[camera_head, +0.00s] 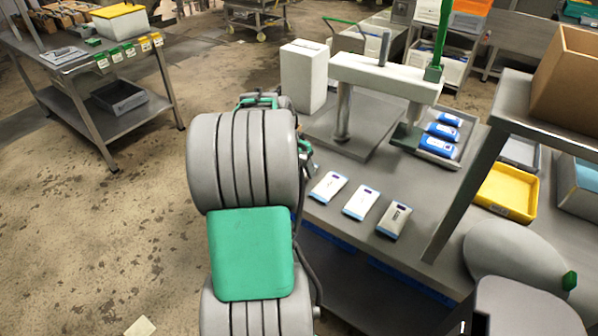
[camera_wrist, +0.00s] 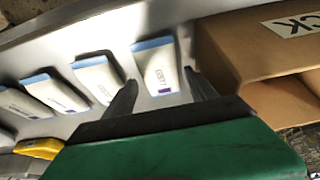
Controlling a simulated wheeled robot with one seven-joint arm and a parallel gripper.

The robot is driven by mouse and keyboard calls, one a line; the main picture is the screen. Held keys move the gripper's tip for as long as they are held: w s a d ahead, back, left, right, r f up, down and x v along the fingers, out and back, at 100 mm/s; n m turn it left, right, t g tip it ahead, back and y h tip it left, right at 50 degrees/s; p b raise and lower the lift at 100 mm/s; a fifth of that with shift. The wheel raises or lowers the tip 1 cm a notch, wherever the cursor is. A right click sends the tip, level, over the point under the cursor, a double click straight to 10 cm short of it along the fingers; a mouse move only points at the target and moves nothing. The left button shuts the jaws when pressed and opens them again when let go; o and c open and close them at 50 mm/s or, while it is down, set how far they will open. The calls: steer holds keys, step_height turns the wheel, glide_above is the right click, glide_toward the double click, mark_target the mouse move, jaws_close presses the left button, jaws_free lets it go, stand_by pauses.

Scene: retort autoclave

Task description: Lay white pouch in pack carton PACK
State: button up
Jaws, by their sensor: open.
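In the wrist view, my gripper (camera_wrist: 160,77) is open. Its two dark fingertips lie on either side of the near end of a white pouch (camera_wrist: 155,60) with a blue end band. I cannot tell whether they touch it. More white pouches (camera_wrist: 97,76) lie to the left in a row. The pack carton (camera_wrist: 235,60), brown cardboard with a label ending in "CK", stands close on the right. In the head view, three white pouches (camera_head: 361,202) lie on the grey table; my gripper is out of sight there, with my arm in front of that area.
A press frame (camera_head: 385,75) stands on the table, with blue pouches (camera_head: 441,131) in a tray beside it. A yellow tray (camera_head: 506,190) is at the right. Another brown carton (camera_head: 568,80) sits on the raised shelf. A side table (camera_head: 110,125) is at the left across open floor.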

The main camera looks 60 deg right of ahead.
steer(key=shift+x, duration=1.05)
steer(key=shift+c, duration=0.5)
steer(key=c, duration=1.3)
